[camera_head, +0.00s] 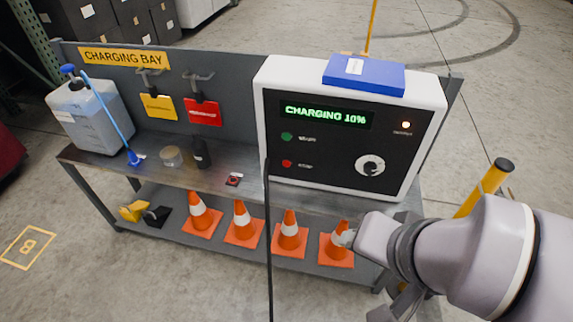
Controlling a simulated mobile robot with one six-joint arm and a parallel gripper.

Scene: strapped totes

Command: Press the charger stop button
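The charger is a white box (350,87) with a dark front panel at the right of the charging bay bench. Its green display (325,114) reads CHARGING 10%. On the panel's left side a green button (287,136) sits above a red button (287,163); the small labels beside them are blurred. My gripper (347,238) is at the lower right, below the charger panel and apart from both buttons, in front of a cone. Its fingers are too unclear to show their opening.
A black cable (268,230) hangs in front of the bench, just left of the red button. A blue case (363,74) lies on the charger. Several orange cones (290,235) stand on the lower shelf. A jug (90,115) and small items are on the bench's left.

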